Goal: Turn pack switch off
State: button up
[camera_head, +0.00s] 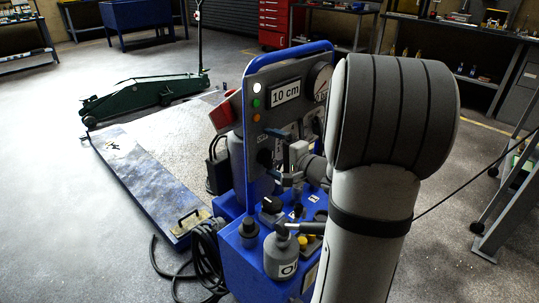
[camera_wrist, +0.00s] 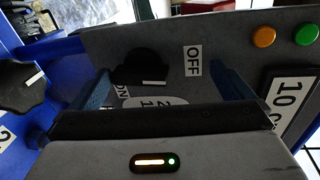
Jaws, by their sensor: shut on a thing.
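The pack switch (camera_wrist: 140,67) is a black knob with a white mark on the grey panel, in the upper middle of the wrist view. The OFF label (camera_wrist: 192,60) is to its right and the ON label (camera_wrist: 122,91) below it. The white mark is on the knob's lower right edge. My gripper (camera_wrist: 162,75) has its blue fingers on either side of the knob and is shut on it; the contact itself is hard to see. In the head view my gripper (camera_head: 279,154) is against the panel, and it hides most of the switch.
The panel stands on a blue pump unit (camera_head: 245,255) with a grey bottle (camera_head: 281,257) and knobs in front. A display (camera_head: 286,92) reads 10 cm. Another black knob (camera_wrist: 20,85) is at the wrist view's left. A green trolley jack (camera_head: 145,94) stands behind a low blue platform (camera_head: 150,185).

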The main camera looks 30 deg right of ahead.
jog(key=shift+s+d+r, duration=0.1)
jog(key=shift+s+r, duration=0.3)
jog(key=shift+r, duration=0.2)
jog(key=shift+s+r, duration=0.4)
jog(key=shift+r, duration=0.2)
jog(key=shift+c, duration=0.2)
jog(key=f+b+v, duration=0.1)
jog(key=b+v, duration=0.1)
jog(key=v, duration=0.8)
jog(key=shift+s+f+t, duration=0.3)
jog(key=shift+f, duration=0.2)
jog(key=shift+f+b, duration=0.15)
jog(key=shift+b, duration=0.45)
jog(key=shift+a, duration=0.3)
